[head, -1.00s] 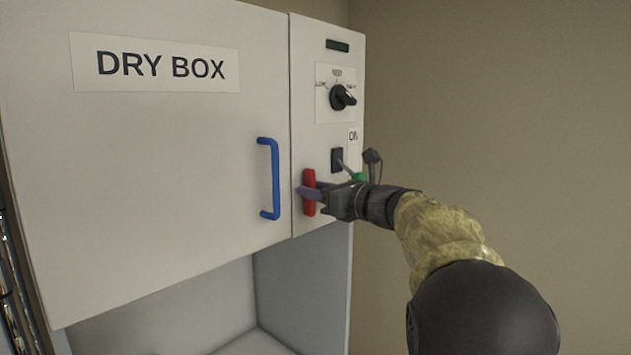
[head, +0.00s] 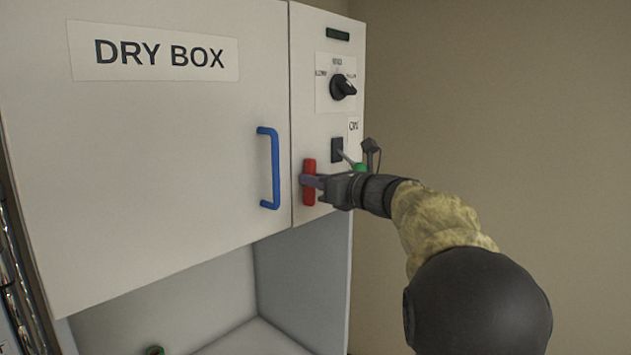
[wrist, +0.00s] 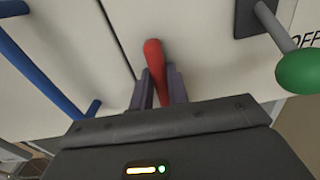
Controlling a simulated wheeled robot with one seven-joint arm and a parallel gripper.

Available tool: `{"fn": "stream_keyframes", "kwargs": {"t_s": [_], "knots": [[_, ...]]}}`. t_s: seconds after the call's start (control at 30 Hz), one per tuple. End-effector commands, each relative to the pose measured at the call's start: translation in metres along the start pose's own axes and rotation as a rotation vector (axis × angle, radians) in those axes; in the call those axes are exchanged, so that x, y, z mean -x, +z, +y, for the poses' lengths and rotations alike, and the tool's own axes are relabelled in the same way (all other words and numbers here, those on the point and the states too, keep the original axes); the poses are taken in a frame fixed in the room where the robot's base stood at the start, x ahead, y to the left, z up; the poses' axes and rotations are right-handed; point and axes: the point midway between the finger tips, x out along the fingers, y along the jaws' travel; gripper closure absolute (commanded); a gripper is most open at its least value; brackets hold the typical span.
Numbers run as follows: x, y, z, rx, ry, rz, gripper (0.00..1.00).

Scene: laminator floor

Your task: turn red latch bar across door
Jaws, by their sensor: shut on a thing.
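The red latch bar (head: 309,184) stands upright on the panel just right of the white DRY BOX door (head: 150,150). My gripper (head: 312,181) reaches it from the right and is shut on its middle. In the wrist view the red bar (wrist: 155,62) lies between the two purple-grey fingers (wrist: 158,88), slightly tilted in that picture. The bar's lower end is hidden by my gripper there. The door is closed, with a blue handle (head: 272,168) near its right edge; the handle also shows in the wrist view (wrist: 40,62).
Above the bar are a lever switch (head: 337,150) and a black rotary knob (head: 343,87). The lever's green tip (head: 361,168) sits close above my gripper. An open bay (head: 200,300) lies below the door. Free room and bare wall lie to the right.

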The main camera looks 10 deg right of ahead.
Motion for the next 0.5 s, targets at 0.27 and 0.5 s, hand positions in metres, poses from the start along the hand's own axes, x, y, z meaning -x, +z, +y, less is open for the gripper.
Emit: {"fn": "stream_keyframes", "kwargs": {"t_s": [0.27,0.5], "knots": [[0.0001,-0.0006,-0.0018,-0.148,-0.001,-0.001,1.0],[0.0005,-0.0008,-0.0047,-0.355,-0.002,-0.001,1.0]]}}
